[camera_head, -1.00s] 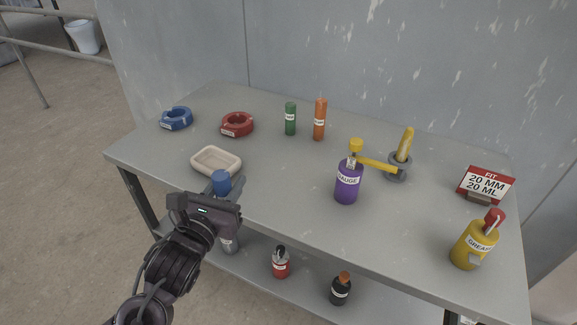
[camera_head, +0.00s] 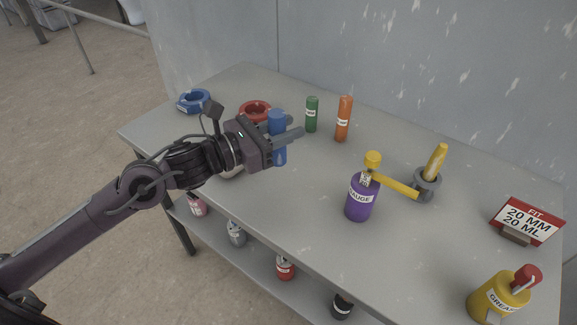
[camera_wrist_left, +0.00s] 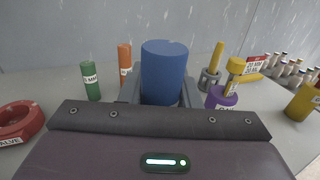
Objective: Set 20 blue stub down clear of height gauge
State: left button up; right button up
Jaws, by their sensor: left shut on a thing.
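My left gripper (camera_head: 289,137) is shut on a blue stub (camera_head: 277,117), held upright over the table's left-middle part. I cannot tell whether the stub's bottom touches the table. In the left wrist view the stub (camera_wrist_left: 164,72) stands between the two fingers. A purple bottle (camera_head: 360,198) with a label ending in "AUGE" stands to the right, apart from the stub. My right gripper is not in view.
A green cylinder (camera_head: 311,115) and an orange cylinder (camera_head: 343,120) stand behind the stub. A red ring (camera_head: 254,108) and a blue ring (camera_head: 193,101) lie left. A beige tray (camera_head: 232,173) is mostly hidden by my arm. A sign (camera_head: 526,221) and a yellow grease bottle (camera_head: 497,300) stand right.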

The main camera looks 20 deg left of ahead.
pick_arm(q)
jog(key=shift+w+d+f, duration=0.1)
jog(key=shift+w+f, duration=0.05)
jog(key=shift+f, duration=5.05)
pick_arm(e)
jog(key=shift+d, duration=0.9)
pick_arm(q)
jog(key=shift+f, duration=0.1)
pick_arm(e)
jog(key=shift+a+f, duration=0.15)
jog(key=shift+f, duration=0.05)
